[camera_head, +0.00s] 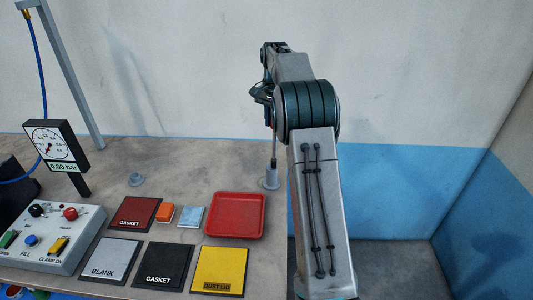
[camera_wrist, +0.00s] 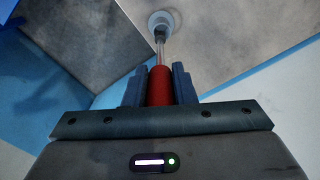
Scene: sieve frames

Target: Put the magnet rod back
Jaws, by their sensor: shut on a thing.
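The magnet rod has a red handle and a thin silver shaft; it shows in the wrist view (camera_wrist: 160,86). My gripper (camera_wrist: 158,80) is shut on the red handle, one finger on each side. In the head view the rod's shaft (camera_head: 274,148) hangs about upright below my gripper, which is mostly hidden behind my arm. Its lower end meets a small grey round holder (camera_head: 271,179) at the table's right side, also seen in the wrist view (camera_wrist: 161,19). I cannot tell how deep the shaft sits in it.
A red tray (camera_head: 235,233) lies just left of and in front of the holder. Further left are a yellow dust lid (camera_head: 218,270), gasket and blank plates, a control box (camera_head: 50,236) and a gauge (camera_head: 50,142).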

